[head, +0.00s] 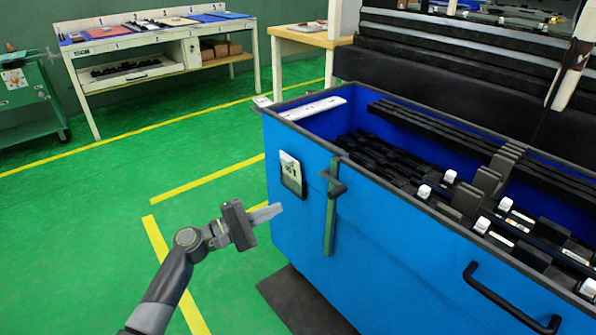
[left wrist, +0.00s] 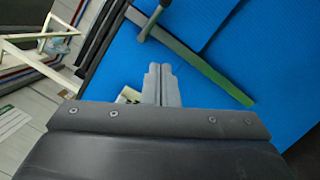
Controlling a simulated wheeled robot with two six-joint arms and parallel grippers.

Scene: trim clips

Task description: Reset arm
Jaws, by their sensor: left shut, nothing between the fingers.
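My left gripper (head: 265,213) is shut and empty. In the head view it is held out in front of the left end of a blue bin (head: 350,240), over the green floor. In the left wrist view the shut fingers (left wrist: 162,84) point toward the blue wall of the bin (left wrist: 200,70). I cannot tell from these frames whether the fingertips touch the wall. My right gripper is not in view.
The bin holds black trim parts (head: 385,160) and several white-tipped clips. Black handles (head: 510,300) and a label holder (head: 291,174) stick out from its front. A workbench (head: 150,45) stands at the back left.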

